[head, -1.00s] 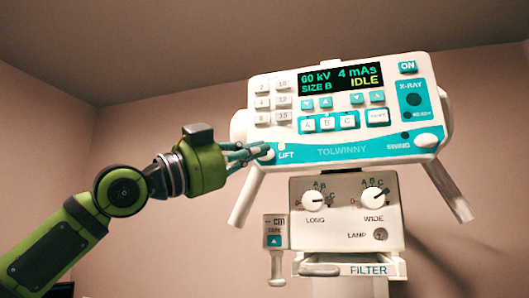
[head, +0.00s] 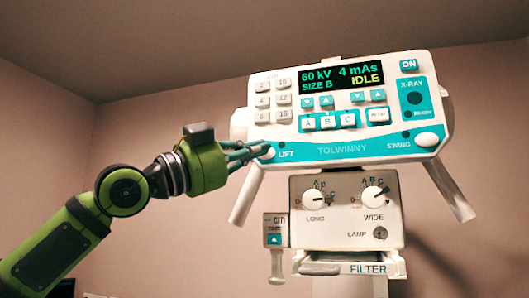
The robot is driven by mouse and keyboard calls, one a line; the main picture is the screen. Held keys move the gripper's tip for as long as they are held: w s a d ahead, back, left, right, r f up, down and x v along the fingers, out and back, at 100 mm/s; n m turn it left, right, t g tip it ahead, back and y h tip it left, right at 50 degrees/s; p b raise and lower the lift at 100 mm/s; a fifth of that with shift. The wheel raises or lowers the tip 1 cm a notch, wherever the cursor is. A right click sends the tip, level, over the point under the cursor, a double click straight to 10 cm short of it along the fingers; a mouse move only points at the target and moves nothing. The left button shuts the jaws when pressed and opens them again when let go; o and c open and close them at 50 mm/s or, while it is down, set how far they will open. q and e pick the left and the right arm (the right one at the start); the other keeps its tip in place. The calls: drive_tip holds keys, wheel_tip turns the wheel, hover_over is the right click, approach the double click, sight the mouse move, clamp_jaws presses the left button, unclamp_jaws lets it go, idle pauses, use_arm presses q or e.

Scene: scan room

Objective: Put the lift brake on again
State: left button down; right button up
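The white and teal control head (head: 342,110) fills the upper right of the head view. Its LIFT knob (head: 267,151) is at the lower left of the panel, and the SWING knob (head: 427,140) is at the lower right. My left gripper (head: 260,151) reaches in from the left with its fingertips at the LIFT knob. The fingers lie close together and cover part of the knob. I cannot tell whether they grip it or only touch it. The display (head: 340,78) reads 60 kV, 4 mAs, SIZE B, IDLE. My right gripper is not in view.
Below the panel is a collimator box (head: 345,212) with LONG and WIDE dials and a LAMP button. A tape unit (head: 275,232) hangs on its left, and a FILTER slot (head: 368,269) is beneath. Slanted handles (head: 247,196) project down from the head. The left wall side is open.

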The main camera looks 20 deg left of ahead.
use_arm(q)
drive_tip(key=shift+s+f, duration=0.1)
drive_tip(key=shift+s, duration=0.5)
drive_tip(key=shift+b, duration=0.3)
drive_tip(key=s+b, duration=0.2)
drive_tip(key=s, duration=0.3)
drive_tip(key=shift+a, duration=0.1)
idle(0.6)
